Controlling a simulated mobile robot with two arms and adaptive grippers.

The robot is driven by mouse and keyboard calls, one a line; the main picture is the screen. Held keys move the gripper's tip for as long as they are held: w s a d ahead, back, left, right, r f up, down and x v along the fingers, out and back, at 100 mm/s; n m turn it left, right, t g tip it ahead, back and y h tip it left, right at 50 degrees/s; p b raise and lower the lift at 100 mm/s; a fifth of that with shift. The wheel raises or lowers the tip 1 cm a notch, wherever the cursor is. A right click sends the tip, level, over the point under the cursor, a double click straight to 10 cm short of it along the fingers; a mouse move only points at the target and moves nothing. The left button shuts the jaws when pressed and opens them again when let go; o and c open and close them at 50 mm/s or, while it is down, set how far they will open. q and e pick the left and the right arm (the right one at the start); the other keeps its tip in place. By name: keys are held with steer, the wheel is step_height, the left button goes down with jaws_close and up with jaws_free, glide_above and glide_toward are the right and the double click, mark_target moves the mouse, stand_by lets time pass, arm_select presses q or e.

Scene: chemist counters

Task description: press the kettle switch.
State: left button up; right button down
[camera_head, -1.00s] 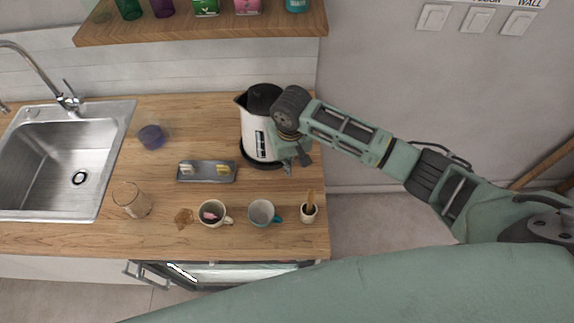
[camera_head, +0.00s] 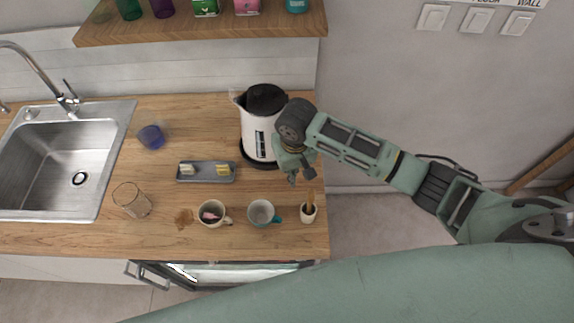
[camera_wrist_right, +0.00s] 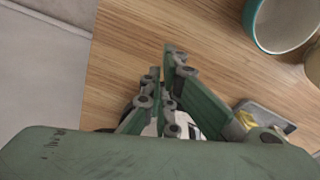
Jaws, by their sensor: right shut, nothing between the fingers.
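The white kettle (camera_head: 256,127) with a black lid stands upright on its dark base at the back right of the wooden counter. A faint whitish haze shows at its spout. I cannot make out its switch; my right wrist covers part of its right side. My right gripper (camera_head: 293,181) is shut and empty, pointing down just right of and in front of the kettle. In the right wrist view the closed fingers (camera_wrist_right: 162,62) are over bare wood. Small white patches behind them are probably the kettle, mostly hidden. My left gripper is not in view.
A grey tray (camera_head: 207,179) lies left of the kettle. Two mugs, one cream (camera_head: 225,221) and one teal-handled (camera_head: 262,212), and a white pot (camera_head: 308,214) stand along the front. A glass (camera_head: 131,203), blue cup (camera_head: 151,137) and sink (camera_head: 110,150) are left. A shelf (camera_head: 215,28) hangs above.

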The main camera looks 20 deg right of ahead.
steer(key=shift+w+r, duration=0.1)
steer(key=shift+r, duration=0.05)
step_height(320, 180, up, 12)
steer(key=s, duration=0.1)
steer(key=shift+s, duration=0.2)
steer(key=shift+f, duration=0.2)
stand_by(0.4)
